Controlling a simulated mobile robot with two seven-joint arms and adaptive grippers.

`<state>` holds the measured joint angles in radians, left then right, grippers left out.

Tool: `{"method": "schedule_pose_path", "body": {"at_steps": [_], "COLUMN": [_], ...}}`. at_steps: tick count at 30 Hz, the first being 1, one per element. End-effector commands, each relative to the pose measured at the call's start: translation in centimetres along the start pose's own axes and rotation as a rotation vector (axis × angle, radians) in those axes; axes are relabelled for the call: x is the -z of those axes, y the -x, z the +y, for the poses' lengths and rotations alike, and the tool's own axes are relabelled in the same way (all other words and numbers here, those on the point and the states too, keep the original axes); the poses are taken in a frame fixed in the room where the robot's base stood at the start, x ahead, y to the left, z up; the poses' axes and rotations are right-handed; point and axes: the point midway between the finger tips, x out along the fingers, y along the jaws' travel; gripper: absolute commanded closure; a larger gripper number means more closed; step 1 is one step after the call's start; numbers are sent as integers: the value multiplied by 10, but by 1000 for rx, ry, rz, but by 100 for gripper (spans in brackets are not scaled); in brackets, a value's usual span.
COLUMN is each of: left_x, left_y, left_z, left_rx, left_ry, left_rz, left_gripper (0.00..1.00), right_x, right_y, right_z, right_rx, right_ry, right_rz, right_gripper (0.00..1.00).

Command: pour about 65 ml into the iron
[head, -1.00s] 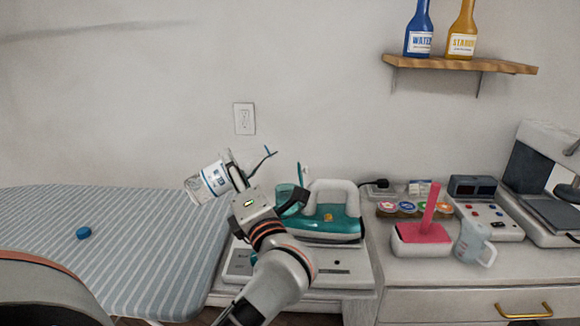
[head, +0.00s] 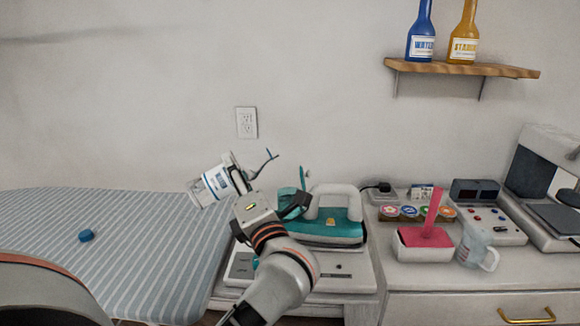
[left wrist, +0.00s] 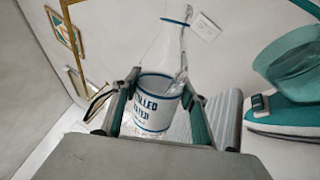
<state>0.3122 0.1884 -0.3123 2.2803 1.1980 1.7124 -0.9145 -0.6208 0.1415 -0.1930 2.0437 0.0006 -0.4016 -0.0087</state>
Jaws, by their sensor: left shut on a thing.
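My left gripper (head: 240,184) is shut on a clear bottle (head: 213,184) with a white and blue label, left of the iron and above the ironing board. The bottle is tilted, its wide clear end toward the lower left. The teal and white iron (head: 335,226) rests on a white base to the right, apart from the bottle. A translucent teal cup-shaped part (left wrist: 292,58) shows at the iron in the wrist view. My right gripper is out of view.
Blue (head: 421,46) and yellow (head: 464,46) bottles stand on a wall shelf (head: 460,67).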

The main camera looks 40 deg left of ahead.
Motion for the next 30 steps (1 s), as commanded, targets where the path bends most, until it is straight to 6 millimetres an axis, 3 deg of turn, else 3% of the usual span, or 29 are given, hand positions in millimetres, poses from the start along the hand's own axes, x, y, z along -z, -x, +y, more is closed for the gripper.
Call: {"method": "schedule_pose_path", "body": {"at_steps": [8, 17, 30], "left_x": [0, -1, 3], "left_y": [1, 8, 16], "left_z": [-4, -33, -65], "left_rx": [0, 4, 1], "left_ry": [27, 246, 729], "left_rz": [8, 71, 199], "left_gripper": [88, 88, 88], "right_x": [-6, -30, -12], "right_y": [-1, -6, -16], "right_z": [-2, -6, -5], "right_rx": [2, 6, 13], "right_ry": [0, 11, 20], "right_rz": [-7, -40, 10], "right_gripper": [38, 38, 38]}}
